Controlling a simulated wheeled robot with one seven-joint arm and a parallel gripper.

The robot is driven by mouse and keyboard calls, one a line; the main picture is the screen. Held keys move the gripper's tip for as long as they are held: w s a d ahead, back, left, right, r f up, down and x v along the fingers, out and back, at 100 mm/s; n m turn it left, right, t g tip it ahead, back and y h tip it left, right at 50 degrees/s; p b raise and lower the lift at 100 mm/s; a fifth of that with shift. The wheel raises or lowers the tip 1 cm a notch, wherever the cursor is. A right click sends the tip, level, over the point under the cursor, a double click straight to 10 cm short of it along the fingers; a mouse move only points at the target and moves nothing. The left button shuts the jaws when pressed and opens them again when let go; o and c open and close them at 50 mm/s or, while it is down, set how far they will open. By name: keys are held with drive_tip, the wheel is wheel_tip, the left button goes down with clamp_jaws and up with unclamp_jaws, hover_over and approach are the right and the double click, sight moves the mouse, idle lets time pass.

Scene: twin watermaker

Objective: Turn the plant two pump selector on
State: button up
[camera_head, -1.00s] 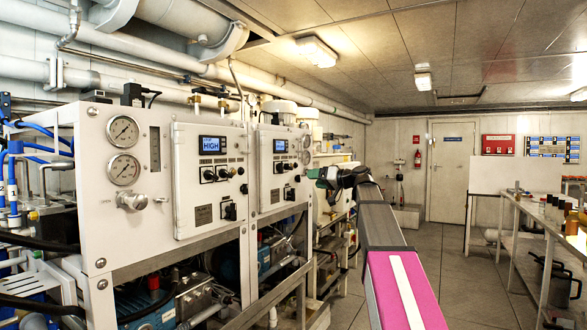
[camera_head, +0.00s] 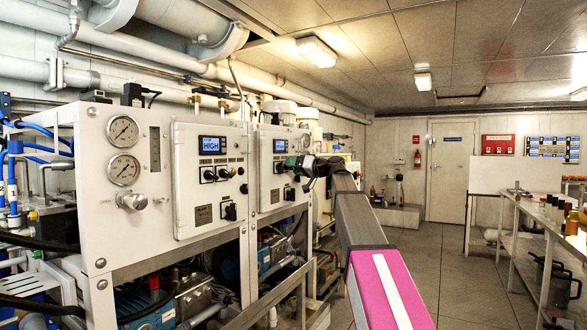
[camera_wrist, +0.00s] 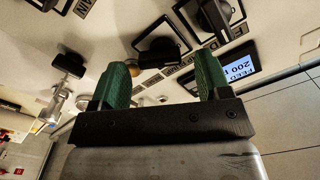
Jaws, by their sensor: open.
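Two white control panels stand side by side in the head view: the left panel (camera_head: 208,222) with a lit display reading HIGH, and the right panel (camera_head: 268,187) with a smaller lit display (camera_head: 280,146). Black selector knobs sit below each display. My gripper (camera_head: 304,168) is by the right panel's face and hides part of its right side. In the wrist view my green fingers (camera_wrist: 163,80) are apart with nothing between them. Past them are a black selector (camera_wrist: 160,47), another selector (camera_wrist: 209,14) and a lit display (camera_wrist: 236,68). Which selector is the pump's, I cannot tell.
A pressure-gauge panel (camera_head: 98,215) stands left of the control panels. Pumps and piping (camera_head: 190,295) fill the frame beneath. A workbench (camera_head: 520,208) stands at the right, with open floor (camera_head: 435,265) between. In the wrist view a black knob (camera_wrist: 68,64) lies left of the fingers.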

drive_tip(key=shift+w+a, duration=0.15)
drive_tip(key=shift+a, duration=0.15)
drive_tip(key=c, duration=0.9)
drive_tip(key=m, duration=1.1)
drive_tip(key=shift+f+m, duration=0.3)
drive_tip(key=shift+m, duration=0.3)
